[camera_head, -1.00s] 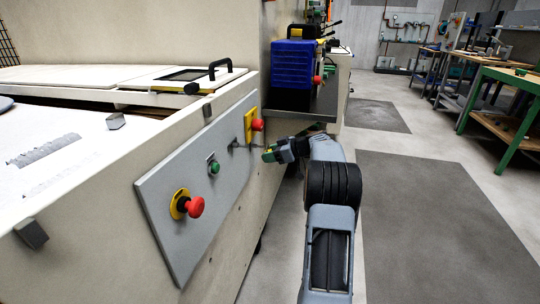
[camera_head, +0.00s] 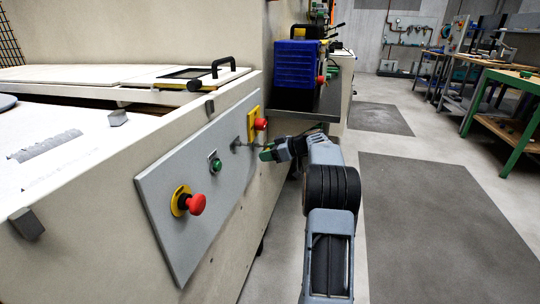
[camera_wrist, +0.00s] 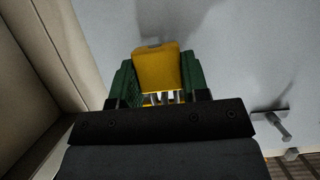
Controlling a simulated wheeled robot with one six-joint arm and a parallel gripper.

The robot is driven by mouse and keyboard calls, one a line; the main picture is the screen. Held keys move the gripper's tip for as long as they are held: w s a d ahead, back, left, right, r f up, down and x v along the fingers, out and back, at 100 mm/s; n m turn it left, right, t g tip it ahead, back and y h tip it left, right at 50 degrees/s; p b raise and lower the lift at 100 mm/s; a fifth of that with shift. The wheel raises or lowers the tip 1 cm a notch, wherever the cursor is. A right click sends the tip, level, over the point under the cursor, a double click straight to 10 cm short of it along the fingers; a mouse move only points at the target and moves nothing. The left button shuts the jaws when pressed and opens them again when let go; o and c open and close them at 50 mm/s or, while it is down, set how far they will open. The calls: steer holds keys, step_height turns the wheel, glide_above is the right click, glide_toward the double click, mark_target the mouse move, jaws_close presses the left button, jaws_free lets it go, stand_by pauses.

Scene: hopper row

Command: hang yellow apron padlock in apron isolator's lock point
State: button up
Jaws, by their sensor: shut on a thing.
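My gripper (camera_head: 267,154) is beside the grey control panel (camera_head: 170,190), near its far end and below a red button on a yellow plate (camera_head: 251,122). In the wrist view its green fingertips (camera_wrist: 157,82) are shut on the yellow padlock (camera_wrist: 157,68), one on each side. The padlock's body fills the gap, and pale metal bits show at its lower edge. I cannot clearly make out its shackle. In the head view the padlock is too small to tell. A small grey lever (camera_head: 236,145) sticks out of the panel left of the gripper. I cannot tell which fitting is the lock point.
The panel also carries a green button (camera_head: 215,165) and a red knob on a yellow ring (camera_head: 194,204). A blue box (camera_head: 297,64) stands on a dark shelf beyond. In the wrist view a metal pin (camera_wrist: 276,124) sticks out at right.

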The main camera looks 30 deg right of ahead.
steer(key=shift+w+a, duration=0.35)
steer(key=shift+f+b, duration=0.4)
steer(key=shift+b, duration=0.75)
stand_by(0.5)
steer(key=o, duration=1)
steer(key=shift+o, duration=0.2)
steer(key=shift+r, duration=0.1)
steer(key=p+v, duration=0.4)
steer(key=v, duration=1)
